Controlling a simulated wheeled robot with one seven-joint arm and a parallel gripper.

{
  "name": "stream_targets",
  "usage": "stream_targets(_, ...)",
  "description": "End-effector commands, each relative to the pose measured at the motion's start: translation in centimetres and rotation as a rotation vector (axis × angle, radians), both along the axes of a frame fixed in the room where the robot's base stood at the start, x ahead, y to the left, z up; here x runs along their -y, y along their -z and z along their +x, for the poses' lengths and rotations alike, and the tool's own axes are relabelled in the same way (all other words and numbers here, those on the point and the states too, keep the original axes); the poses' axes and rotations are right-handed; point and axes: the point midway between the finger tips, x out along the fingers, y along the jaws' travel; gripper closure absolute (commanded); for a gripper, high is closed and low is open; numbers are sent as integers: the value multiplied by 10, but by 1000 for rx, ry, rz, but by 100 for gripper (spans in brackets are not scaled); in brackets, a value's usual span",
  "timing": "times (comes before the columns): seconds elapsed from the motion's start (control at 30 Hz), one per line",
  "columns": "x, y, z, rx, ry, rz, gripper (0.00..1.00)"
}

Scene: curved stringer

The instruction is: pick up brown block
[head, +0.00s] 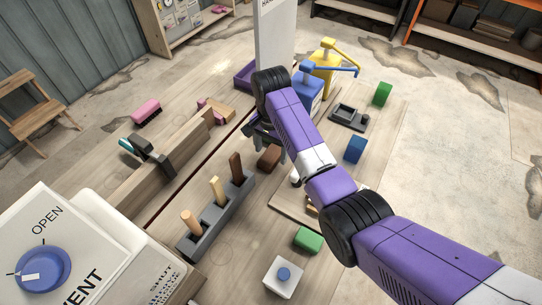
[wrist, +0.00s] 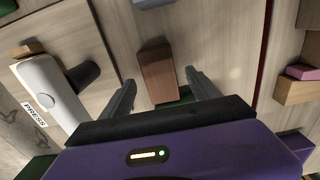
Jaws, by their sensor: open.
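The brown block (head: 269,157) lies on the wooden table, just below my gripper (head: 266,143) in the head view. In the wrist view, the brown block (wrist: 157,73) shows between the two fingers of my gripper (wrist: 160,80). The fingers stand apart on either side, with a gap to the block, and nothing is held. The near end of the block is close to my gripper's body in that view. The exact height of the fingers above the table is hard to tell.
A grey holder (head: 217,222) with several upright pegs stands left of the block. A blue-handled device (head: 309,90) and a yellow one (head: 326,68) stand behind. Green (head: 308,239) and blue (head: 355,149) blocks lie right. A white PRESS device (wrist: 48,98) is left in the wrist view.

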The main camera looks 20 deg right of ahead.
Motion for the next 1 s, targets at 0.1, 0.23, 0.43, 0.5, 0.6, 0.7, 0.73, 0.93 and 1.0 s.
stream_targets(0.1,0,14,0,-1,1,0,29)
stream_targets(0.23,0,20,0,2,1,0,29)
stream_targets(0.43,0,21,0,2,0,0,29)
stream_targets(0.5,0,21,0,2,0,0,43)
stream_targets(0.6,0,21,0,2,0,0,62)
stream_targets(0.7,0,21,0,2,0,0,82)
stream_targets(0.73,0,21,0,2,0,0,88)
stream_targets(0.93,0,21,0,2,0,0,96)
stream_targets(1.0,0,20,0,2,0,0,96)
